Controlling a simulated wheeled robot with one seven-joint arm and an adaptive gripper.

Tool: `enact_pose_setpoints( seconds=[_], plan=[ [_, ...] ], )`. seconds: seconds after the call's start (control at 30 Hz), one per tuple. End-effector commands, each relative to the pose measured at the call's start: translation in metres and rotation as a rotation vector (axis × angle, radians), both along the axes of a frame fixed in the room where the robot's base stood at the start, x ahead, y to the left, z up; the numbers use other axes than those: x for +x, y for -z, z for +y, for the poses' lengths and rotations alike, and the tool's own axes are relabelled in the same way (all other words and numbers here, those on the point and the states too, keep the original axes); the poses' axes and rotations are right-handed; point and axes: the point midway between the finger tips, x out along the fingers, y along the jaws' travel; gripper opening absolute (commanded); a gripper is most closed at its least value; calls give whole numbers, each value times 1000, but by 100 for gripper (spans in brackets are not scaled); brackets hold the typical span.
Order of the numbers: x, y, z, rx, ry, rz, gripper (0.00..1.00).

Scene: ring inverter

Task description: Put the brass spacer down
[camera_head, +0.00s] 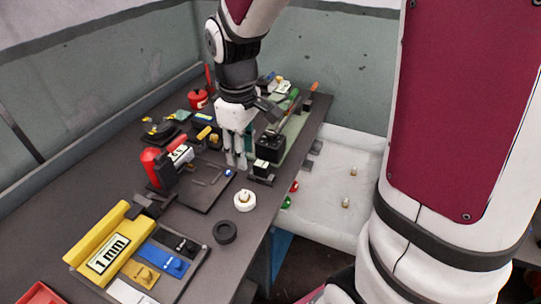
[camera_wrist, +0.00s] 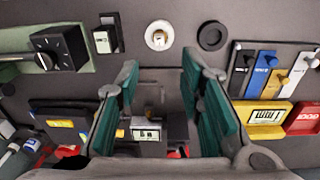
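My gripper (camera_head: 236,163) points down over the dark worktop. In the wrist view its two teal fingers (camera_wrist: 159,66) stand wide apart, with nothing held between them. A small brass-coloured piece (camera_wrist: 158,37), which looks like the brass spacer, sits in the middle of a round white holder (camera_wrist: 149,28), just beyond the fingertips. In the head view the white holder (camera_head: 245,206) stands near the worktop's front edge, with the small piece (camera_head: 244,195) on top. The gripper is apart from both, further back. I cannot tell the piece's exact seating.
A black ring (camera_head: 225,232) lies beside the white holder. A red clamp-like device (camera_head: 152,167) stands on a dark plate left of my gripper. A black box with a knob (camera_head: 271,144) stands close on the right. A yellow "1 mm" block (camera_head: 105,250) and coloured gauges (camera_head: 163,260) lie nearer.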

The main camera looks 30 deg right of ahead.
Motion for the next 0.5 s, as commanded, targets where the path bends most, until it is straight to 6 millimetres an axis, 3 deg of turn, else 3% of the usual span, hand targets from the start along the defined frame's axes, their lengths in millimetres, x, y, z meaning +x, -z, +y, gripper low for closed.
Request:
enact_pose_setpoints(
  seconds=[0.03,0.2,0.5],
  plan=[
    [-11,-18,0,-5,37,-35,34],
    [-52,-64,-2,2,189,-134,34],
    [-129,-109,-2,78,447,-296,34]
  ],
)
